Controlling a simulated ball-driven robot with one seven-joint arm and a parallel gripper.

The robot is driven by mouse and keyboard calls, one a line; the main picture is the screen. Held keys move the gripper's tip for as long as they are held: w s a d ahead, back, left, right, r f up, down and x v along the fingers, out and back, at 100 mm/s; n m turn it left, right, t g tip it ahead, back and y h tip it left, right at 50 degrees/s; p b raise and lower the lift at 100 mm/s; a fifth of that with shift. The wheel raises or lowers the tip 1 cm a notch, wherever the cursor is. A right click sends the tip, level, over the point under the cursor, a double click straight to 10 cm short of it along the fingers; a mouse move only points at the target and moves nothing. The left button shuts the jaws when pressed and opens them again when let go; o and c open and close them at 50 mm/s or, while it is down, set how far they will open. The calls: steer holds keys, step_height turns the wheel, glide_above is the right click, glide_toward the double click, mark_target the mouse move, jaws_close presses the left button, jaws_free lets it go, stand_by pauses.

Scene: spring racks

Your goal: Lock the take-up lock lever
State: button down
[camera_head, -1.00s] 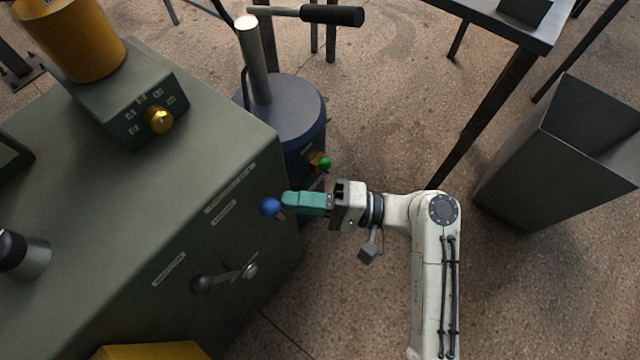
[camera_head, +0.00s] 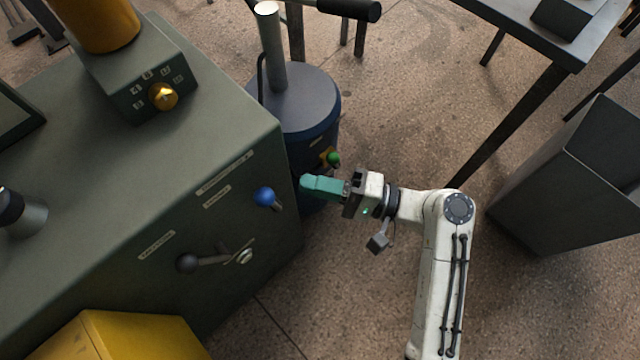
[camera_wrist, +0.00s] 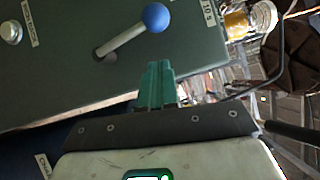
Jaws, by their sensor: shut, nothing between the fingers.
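A lever with a blue ball knob (camera_head: 264,196) stands out from the side panel of the green cabinet, beside two small labels too blurred to read. In the wrist view its blue knob (camera_wrist: 156,17) is at the top, with a pale rod running down-left to a slot in the panel. My gripper (camera_head: 305,184) has teal fingers, shut and empty, right of the blue knob with a clear gap. In the wrist view the shut fingers (camera_wrist: 157,85) point toward the panel, below the knob. I cannot tell by its label which lever is the take-up lock.
A second lever with a black knob (camera_head: 187,263) is lower on the green cabinet (camera_head: 215,130). A blue drum (camera_head: 310,105) with a green knob (camera_head: 333,159) stands behind my gripper. A yellow box (camera_head: 125,335) is in front. A grey bin (camera_head: 540,210) stands right.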

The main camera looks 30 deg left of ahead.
steer(key=v, duration=0.9)
steer(key=shift+d+p, duration=0.3)
steer(key=shift+d, duration=0.05)
steer(key=shift+f, duration=0.1)
